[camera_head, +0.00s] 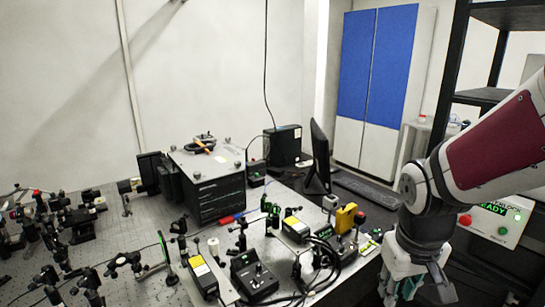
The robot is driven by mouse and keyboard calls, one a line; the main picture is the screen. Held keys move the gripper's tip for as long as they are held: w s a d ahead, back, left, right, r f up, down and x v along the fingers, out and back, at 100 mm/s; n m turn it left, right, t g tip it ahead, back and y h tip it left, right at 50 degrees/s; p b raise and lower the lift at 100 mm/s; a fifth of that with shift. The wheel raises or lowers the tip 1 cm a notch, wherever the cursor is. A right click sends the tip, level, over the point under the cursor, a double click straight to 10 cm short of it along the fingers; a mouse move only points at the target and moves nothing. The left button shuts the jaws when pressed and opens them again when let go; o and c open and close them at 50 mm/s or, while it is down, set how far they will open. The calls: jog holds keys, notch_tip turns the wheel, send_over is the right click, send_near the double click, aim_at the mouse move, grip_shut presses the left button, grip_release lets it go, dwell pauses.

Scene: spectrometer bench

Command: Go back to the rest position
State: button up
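My gripper (403,289) is at the lower right, at the end of my white and dark red arm, which comes in from the right edge. It hangs downward beside the right edge of the bench. Its tips are small and partly cut off by the bottom of the picture, so I cannot see whether it is open or shut, or whether it holds anything. The optical bench (125,240) fills the lower left and middle of the view.
A black box unit (218,200) stands mid-bench, with several optical mounts around it. A monitor (319,157) and keyboard (367,188) stand behind. A panel with a red button (497,220) and green display is close behind my arm. Black shelving (478,97) rises at right.

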jog(key=s+a+r+t+y, duration=0.1)
jog(key=s+a+r+t, duration=0.2)
jog(key=s+r, duration=0.7)
notch_tip(320, 180, up, 2)
jog(key=shift+a+r+m+t, duration=0.15)
jog(key=shift+r+m+t, duration=0.15)
jog(key=shift+m, duration=0.1)
